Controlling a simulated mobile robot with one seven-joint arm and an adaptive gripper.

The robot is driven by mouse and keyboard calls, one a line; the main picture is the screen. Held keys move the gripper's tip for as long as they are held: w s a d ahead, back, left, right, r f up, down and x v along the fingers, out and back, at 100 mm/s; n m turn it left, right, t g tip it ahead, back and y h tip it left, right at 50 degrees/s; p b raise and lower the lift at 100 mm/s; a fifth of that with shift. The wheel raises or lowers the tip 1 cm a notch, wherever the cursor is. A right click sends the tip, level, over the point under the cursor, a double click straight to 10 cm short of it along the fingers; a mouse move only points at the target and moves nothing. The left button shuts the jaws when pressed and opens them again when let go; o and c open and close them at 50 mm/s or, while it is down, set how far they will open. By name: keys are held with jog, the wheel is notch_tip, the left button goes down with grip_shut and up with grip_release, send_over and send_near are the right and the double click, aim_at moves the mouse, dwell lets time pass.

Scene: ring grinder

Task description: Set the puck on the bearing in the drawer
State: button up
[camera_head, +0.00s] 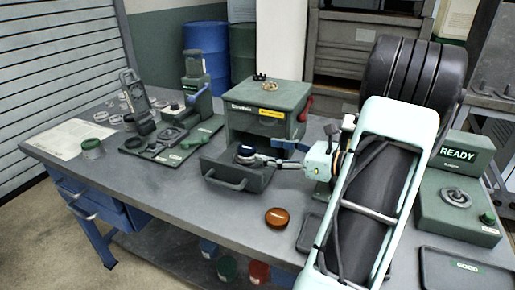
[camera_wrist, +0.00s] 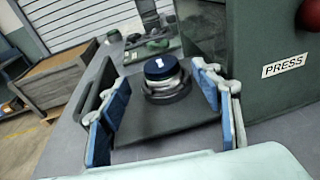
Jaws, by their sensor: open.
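A round dark blue puck with a white mark (camera_wrist: 160,67) sits in the pulled-out drawer (camera_head: 217,172), on a silvery ring, the bearing (camera_wrist: 163,84), which rests on a dark round seat. The puck also shows in the head view (camera_head: 245,151). My gripper (camera_wrist: 162,88) is open, its blue-padded fingers on either side of the puck with gaps visible at both sides. In the head view my gripper (camera_head: 262,160) reaches in from the right at drawer height. Part of the drawer is hidden by my gripper.
The green press box (camera_head: 265,112) with a red knob (camera_head: 306,107) stands behind the drawer. An amber disc (camera_head: 277,217) lies on the bench in front. A green fixture (camera_head: 165,145) stands left, and a READY station (camera_head: 458,200) right.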

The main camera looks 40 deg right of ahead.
jog(key=v, duration=0.6)
jog(key=shift+s, duration=0.1)
dwell(0.3)
